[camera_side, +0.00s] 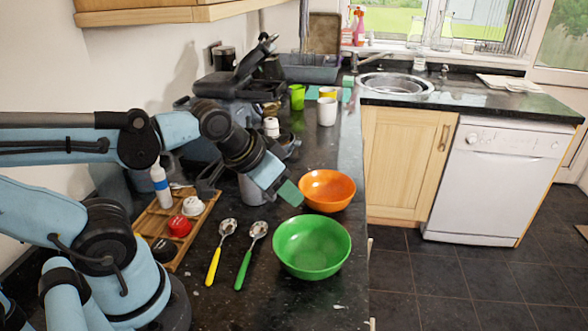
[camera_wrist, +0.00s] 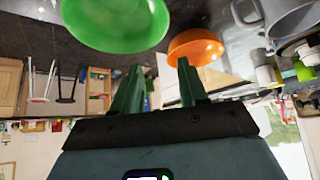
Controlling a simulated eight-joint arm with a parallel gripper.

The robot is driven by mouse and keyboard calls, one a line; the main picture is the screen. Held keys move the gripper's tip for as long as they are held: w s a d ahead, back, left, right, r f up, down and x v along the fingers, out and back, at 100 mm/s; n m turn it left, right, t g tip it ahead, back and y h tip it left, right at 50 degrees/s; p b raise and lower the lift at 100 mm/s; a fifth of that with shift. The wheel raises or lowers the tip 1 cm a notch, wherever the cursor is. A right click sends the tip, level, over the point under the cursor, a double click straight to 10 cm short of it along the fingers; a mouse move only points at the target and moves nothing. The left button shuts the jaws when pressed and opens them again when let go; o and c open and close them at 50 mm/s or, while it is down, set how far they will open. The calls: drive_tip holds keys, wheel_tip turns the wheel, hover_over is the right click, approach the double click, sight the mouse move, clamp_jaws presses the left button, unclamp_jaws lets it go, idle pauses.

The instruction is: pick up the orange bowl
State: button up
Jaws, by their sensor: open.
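The orange bowl (camera_side: 327,191) stands upright on the dark granite counter, behind the green bowl (camera_side: 312,248). My gripper (camera_side: 287,190) is just left of the orange bowl, with a green fingertip close to its left rim. I cannot tell whether they touch. In the wrist view, which looks upside down, the orange bowl (camera_wrist: 195,47) appears beyond the right-hand finger of my gripper (camera_wrist: 158,74). The fingers are spread with nothing between them. The green bowl (camera_wrist: 115,25) shows beyond the left-hand finger.
A yellow-handled spoon (camera_side: 219,252) and a green-handled spoon (camera_side: 251,254) lie left of the green bowl. A wooden tray (camera_side: 153,222) holds a bottle and small items. A white mug (camera_side: 327,111) and a green cup (camera_side: 297,97) stand farther back. The counter edge is close on the bowls' right.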

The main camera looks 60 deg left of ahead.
drive_tip(key=shift+o, duration=0.5)
drive_tip(key=m+g+h, duration=0.1)
drive_tip(key=m+h, duration=0.5)
drive_tip(key=h, duration=0.3)
hover_over(325, 171)
drive_tip(key=s+d, duration=0.1)
drive_tip(key=s, duration=0.3)
wheel_tip(325, 171, down, 4)
drive_tip(key=r, duration=0.1)
drive_tip(key=a+f+m, duration=0.1)
drive_tip(key=a, duration=0.1)
drive_tip(key=a+f+m+h, duration=0.1)
drive_tip(key=a+f, duration=0.1)
drive_tip(key=a+f+t+h, duration=0.1)
drive_tip(key=a+f, duration=0.1)
drive_tip(key=shift+w+a+f+m, duration=0.1)
drive_tip(key=shift+w+a+m, duration=0.15)
drive_tip(key=shift+m, duration=0.15)
drive_tip(key=shift+x, duration=3.8)
clamp_jaws()
